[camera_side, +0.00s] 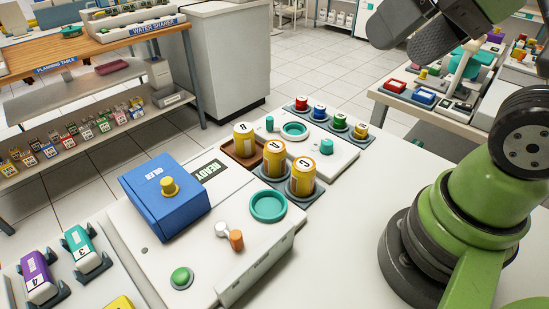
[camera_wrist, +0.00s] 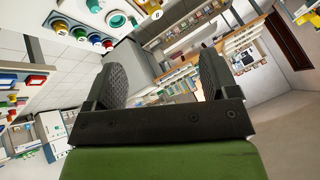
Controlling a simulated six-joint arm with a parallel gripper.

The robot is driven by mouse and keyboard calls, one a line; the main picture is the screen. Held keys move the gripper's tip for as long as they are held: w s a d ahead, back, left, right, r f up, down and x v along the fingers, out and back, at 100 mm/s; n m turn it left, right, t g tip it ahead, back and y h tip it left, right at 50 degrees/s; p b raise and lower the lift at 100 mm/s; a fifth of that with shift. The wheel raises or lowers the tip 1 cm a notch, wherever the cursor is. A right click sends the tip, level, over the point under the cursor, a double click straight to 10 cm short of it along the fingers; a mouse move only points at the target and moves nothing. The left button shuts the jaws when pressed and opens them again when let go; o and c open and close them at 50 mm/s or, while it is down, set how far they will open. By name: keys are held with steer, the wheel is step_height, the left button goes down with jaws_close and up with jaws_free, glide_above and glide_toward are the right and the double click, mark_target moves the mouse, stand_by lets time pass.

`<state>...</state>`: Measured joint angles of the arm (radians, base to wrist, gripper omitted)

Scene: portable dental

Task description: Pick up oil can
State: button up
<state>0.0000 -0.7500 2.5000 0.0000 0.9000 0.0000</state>
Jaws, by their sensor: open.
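Three yellow cans with white lettered labels stand upright on the worktable in the side view: one in a brown tray at the back left (camera_side: 243,139), a middle one (camera_side: 273,158) and a front right one (camera_side: 302,177) on dark bases. I cannot tell which is called the oil can. A blue box marked "OILER" (camera_side: 150,200) with a yellow knob stands left of them. My gripper (camera_side: 405,35) is high at the top right, well apart from the cans. In the wrist view my gripper (camera_wrist: 162,85) is open, with nothing between its fingers.
A teal ring dish (camera_side: 268,206), a green button (camera_side: 181,278) and an orange-handled lever (camera_side: 236,239) sit on the white unit. Several small coloured-cap pots (camera_side: 340,121) line the back. Purple (camera_side: 38,278) and teal (camera_side: 81,247) blocks stand at left. The tabletop between cans and my base is clear.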

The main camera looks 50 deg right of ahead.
steer(key=shift+w, duration=0.1)
steer(key=m+g+h, duration=0.2)
steer(key=m+g, duration=0.5)
steer(key=m, duration=1.4)
glide_above(275, 146)
step_height(275, 146, down, 16)
steer(key=f, duration=0.2)
steer(key=f+m, duration=0.1)
steer(key=f, duration=0.1)
steer(key=f+m, duration=0.1)
steer(key=f, duration=0.1)
steer(key=shift+w+a+f, duration=0.15)
steer(key=shift+w+f, duration=0.15)
steer(key=shift+w, duration=0.1)
steer(key=f, duration=0.5)
steer(key=shift+s+f, duration=0.3)
steer(key=shift+s, duration=0.05)
steer(key=c, duration=1)
